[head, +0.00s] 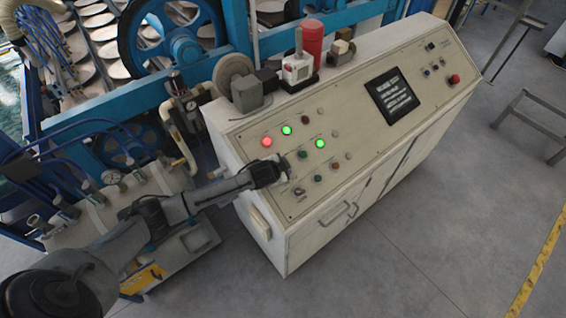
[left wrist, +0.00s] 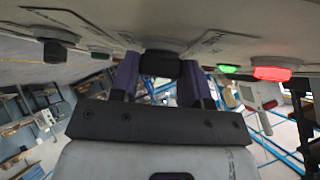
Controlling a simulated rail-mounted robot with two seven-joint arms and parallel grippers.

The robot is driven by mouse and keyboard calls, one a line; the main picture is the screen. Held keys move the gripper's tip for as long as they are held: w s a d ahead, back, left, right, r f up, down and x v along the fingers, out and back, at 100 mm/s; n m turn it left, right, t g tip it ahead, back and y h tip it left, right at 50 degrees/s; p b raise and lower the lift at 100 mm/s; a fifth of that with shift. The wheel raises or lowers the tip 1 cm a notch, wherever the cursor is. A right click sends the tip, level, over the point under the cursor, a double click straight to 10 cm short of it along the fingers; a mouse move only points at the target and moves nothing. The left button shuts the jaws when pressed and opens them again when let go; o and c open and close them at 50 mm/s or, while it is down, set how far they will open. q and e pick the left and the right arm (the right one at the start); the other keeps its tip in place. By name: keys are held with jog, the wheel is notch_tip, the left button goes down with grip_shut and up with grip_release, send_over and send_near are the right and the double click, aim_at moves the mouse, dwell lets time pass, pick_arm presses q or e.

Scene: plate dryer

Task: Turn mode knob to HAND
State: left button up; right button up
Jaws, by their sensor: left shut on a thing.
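A dark knob (left wrist: 160,64) on the control panel sits between the two fingers of my left gripper (left wrist: 157,78) in the left wrist view. The fingers are shut on it, one on each side. In the head view my left gripper (head: 282,168) reaches the left part of the sloping panel (head: 350,118), below the lit lamps, and hides the knob. The label plates around the knob are too blurred to read, so I cannot tell its setting. My right gripper is out of view.
A red lamp (head: 267,142) and green lamps (head: 287,130) glow just above the gripper. Another dark knob (left wrist: 55,51) is nearby. A red tower (head: 312,40) and small boxes stand on the console's back edge. Open floor (head: 440,220) lies to the right.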

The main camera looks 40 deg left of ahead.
pick_arm(q)
jog(key=n, duration=0.1)
jog(key=n+y, duration=0.1)
jog(key=n+t+y, duration=0.1)
jog(key=shift+s+d+f+b, duration=0.1)
jog(key=shift+d+f+b, duration=0.15)
jog(key=shift+f+b, duration=0.05)
jog(key=shift+f+n+y+b, duration=0.1)
jog(key=shift+n+y+b, duration=0.55)
jog(key=shift+n, duration=0.25)
jog(key=n+y+b, duration=0.1)
jog(key=n+b, duration=0.1)
jog(key=n+y+b, duration=0.2)
jog(key=shift+d+f+y, duration=0.1)
jog(key=shift+f+y, duration=0.05)
jog(key=shift+y, duration=0.1)
jog(key=shift+r+n+g+y+b, duration=0.2)
jog(key=shift+n+y+b, duration=0.2)
jog(key=shift+n+b, duration=0.35)
jog(key=shift+r+n+g+y+b, duration=0.1)
jog(key=shift+n+g+y+b, duration=0.1)
jog(key=shift+n+y+b, duration=0.5)
jog(key=shift+h, duration=0.3)
jog(key=o, duration=0.9)
